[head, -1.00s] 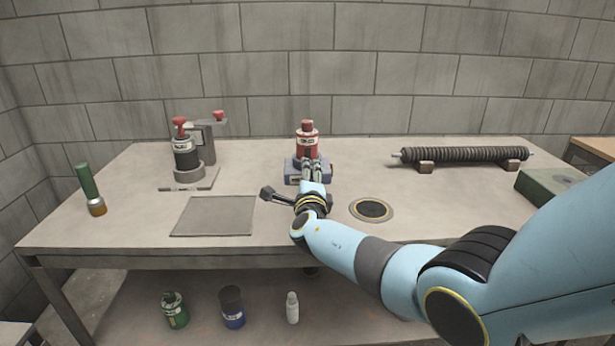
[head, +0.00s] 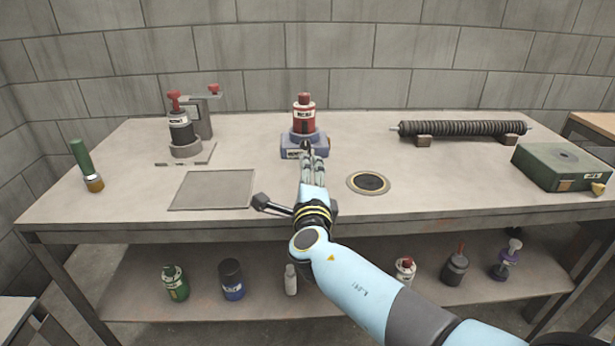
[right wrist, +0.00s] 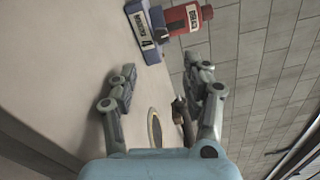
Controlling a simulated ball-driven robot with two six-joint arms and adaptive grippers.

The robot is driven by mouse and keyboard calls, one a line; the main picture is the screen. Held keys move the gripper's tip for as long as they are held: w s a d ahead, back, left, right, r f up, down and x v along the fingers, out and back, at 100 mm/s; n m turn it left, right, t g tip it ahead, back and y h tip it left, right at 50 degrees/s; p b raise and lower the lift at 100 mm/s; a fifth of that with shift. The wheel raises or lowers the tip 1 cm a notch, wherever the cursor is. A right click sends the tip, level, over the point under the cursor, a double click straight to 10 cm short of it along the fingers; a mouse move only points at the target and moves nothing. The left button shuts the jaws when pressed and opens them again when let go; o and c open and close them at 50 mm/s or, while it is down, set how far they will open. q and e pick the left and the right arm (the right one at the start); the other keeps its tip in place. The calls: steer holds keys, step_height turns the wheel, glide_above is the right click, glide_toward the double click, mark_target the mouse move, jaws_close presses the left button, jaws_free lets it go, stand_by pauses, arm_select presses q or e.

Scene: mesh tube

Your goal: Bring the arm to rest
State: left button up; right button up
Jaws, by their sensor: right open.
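My right gripper (head: 312,160) reaches over the front of the table, its fingers pointing at the far side. In the right wrist view its two fingers (right wrist: 170,92) are spread apart with nothing between them. A red bottle (head: 304,115) with a white label stands upright on a blue-grey base (head: 304,146) just beyond the fingertips. The red bottle (right wrist: 186,20) and the base (right wrist: 146,30) also show in the right wrist view, beyond the fingers and apart from them. My left gripper is in no view.
A flat grey plate (head: 212,190) and a round dark disc (head: 368,182) lie on the table. A black-and-red device (head: 182,135) stands at left, near a green torch (head: 86,165). A ribbed tube (head: 460,129) rests at right, near a green box (head: 562,167). Several bottles stand on the lower shelf.

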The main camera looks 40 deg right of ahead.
steer(key=shift+s+a, duration=0.15)
steer(key=shift+s, duration=0.05)
stand_by(0.4)
